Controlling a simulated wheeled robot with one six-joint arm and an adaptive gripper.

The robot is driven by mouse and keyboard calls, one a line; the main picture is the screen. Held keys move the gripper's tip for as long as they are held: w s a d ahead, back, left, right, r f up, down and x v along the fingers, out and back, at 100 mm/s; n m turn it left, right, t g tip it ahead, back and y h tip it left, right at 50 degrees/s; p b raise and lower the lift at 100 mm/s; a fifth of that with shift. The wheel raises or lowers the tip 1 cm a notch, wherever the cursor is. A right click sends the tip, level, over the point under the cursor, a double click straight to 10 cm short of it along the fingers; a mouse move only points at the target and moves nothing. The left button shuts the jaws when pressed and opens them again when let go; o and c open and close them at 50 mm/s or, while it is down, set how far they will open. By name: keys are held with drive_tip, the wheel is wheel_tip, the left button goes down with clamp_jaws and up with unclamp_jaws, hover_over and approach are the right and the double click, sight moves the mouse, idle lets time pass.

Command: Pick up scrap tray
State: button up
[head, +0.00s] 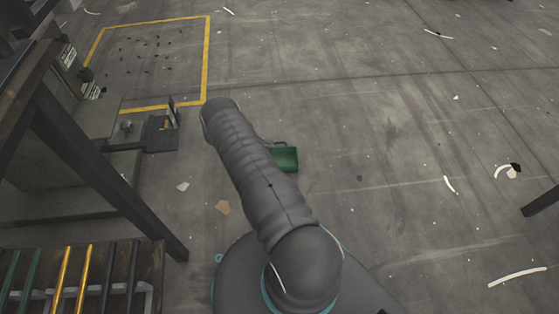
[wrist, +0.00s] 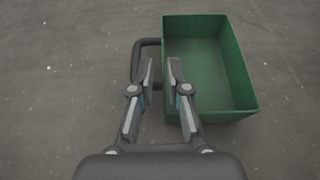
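The scrap tray is a green open box, seen in the wrist view (wrist: 240,75) at the upper right and in the head view (head: 286,159), partly behind my arm. It looks empty. A dark loop handle (wrist: 137,58) sticks out from its left side in the wrist view. My gripper (wrist: 162,64) is open, with a gap between its fingertips. The left finger overlaps the handle loop and the right finger overlaps the tray's left wall. I cannot tell whether either finger touches. The head view hides my fingers behind the arm.
The tray is on a grey concrete floor with scattered scraps. A press (head: 70,150) with a dark frame stands at the left. A rack with coloured bars (head: 75,280) is at the lower left. A yellow floor outline (head: 206,60) lies upper left. The right floor is mostly clear.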

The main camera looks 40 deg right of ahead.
sight(279, 156)
drive_tip(key=shift+x, duration=2.6)
drive_tip(key=shift+s+a, duration=0.15)
clamp_jaws()
